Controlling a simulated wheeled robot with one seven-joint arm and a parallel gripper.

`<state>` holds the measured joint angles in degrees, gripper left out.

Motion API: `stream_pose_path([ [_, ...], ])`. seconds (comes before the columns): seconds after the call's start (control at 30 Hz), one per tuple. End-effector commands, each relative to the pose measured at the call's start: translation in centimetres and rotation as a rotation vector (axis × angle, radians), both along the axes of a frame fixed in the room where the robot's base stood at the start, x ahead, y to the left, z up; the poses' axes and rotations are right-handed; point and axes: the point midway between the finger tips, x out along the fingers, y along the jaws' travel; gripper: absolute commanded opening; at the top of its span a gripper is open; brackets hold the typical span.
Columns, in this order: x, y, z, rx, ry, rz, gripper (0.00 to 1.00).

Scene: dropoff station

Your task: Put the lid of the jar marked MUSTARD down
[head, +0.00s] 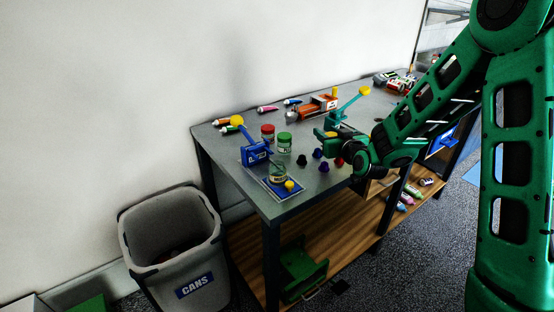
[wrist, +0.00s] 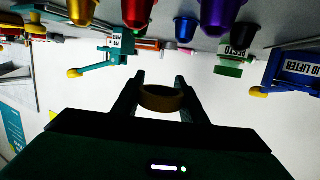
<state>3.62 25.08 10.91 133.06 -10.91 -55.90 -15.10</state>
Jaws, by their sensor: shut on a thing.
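My gripper (wrist: 160,88) is shut on a round yellow-brown lid (wrist: 160,99), which sits between the two fingers in the wrist view.
A red-lidded jar (head: 268,133) and a green-lidded jar (head: 284,144), marked PESTO in the wrist view (wrist: 236,58), stand behind. Several coloured capsules (head: 318,153) lie near my gripper. A teal device (head: 338,118) stands behind it. A CANS bin (head: 174,240) is left of the table (head: 232,172).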

Motion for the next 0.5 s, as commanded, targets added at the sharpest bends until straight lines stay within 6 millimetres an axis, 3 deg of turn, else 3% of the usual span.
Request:
stream_pose_path([
  [0.03, -0.9, 2.2, 0.4, 0.002, -0.001, 0.048, 0.18],
  [0.2, -4.4, 9.4, 1.8, 0.002, -0.001, 0.214, 0.18],
  [0.5, -12.5, 20.3, 5.0, -0.001, -0.003, 0.51, 0.18],
])
